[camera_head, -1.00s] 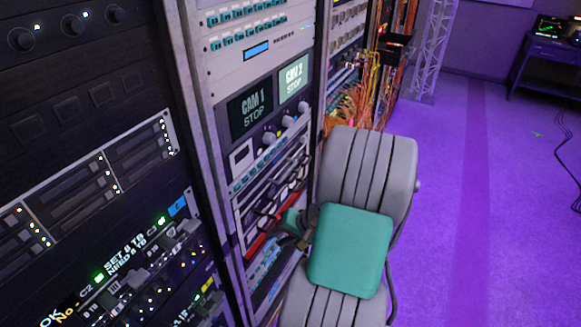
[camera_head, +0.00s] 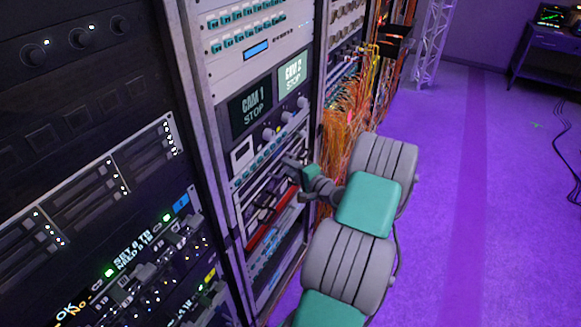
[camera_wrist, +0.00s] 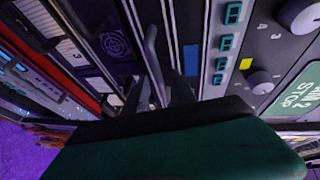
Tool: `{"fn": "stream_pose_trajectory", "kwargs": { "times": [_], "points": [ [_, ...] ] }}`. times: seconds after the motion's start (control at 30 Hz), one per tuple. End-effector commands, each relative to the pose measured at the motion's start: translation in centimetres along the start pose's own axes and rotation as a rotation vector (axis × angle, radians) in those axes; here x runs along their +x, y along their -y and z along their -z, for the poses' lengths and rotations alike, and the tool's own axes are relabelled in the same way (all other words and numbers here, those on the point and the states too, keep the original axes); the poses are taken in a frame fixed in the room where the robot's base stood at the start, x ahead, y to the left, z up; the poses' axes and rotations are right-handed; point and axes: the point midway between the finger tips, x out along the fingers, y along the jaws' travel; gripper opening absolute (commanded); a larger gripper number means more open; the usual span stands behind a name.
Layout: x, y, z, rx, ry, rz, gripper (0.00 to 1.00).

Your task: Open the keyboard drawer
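What looks like the keyboard drawer is a dark rack unit with several pale blocks and a red strip (camera_head: 258,236) along it, in the middle rack below the CAM 1 and CAM 2 screens. In the wrist view, its red strip (camera_wrist: 88,100) lies left of my fingers. My gripper (camera_head: 294,178) is in front of this rack, at the right side of the unit. In the wrist view, the dark fingers (camera_wrist: 158,62) point toward the rack face. Their gap and any contact are unclear.
The CAM 2 screen (camera_head: 292,73) and knobs are just above my gripper. Orange cables (camera_head: 343,118) hang in the rack to the right. A black rack (camera_head: 75,110) stands at left.

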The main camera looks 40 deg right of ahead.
Motion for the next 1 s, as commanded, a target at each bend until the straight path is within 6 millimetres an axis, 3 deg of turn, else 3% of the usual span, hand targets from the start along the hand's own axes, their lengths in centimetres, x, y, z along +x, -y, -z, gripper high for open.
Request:
{"fn": "stream_pose_trajectory", "kwargs": {
  "times": [0.1,0.5,1.0],
  "points": [
    [-0.03,-0.04,0.01,0.000,0.000,0.000,0.32],
    [-0.05,-0.04,-0.02,0.000,0.000,-0.001,0.00],
    [-0.05,-0.03,-0.04,-0.001,0.001,-0.001,0.00]
  ]
}}
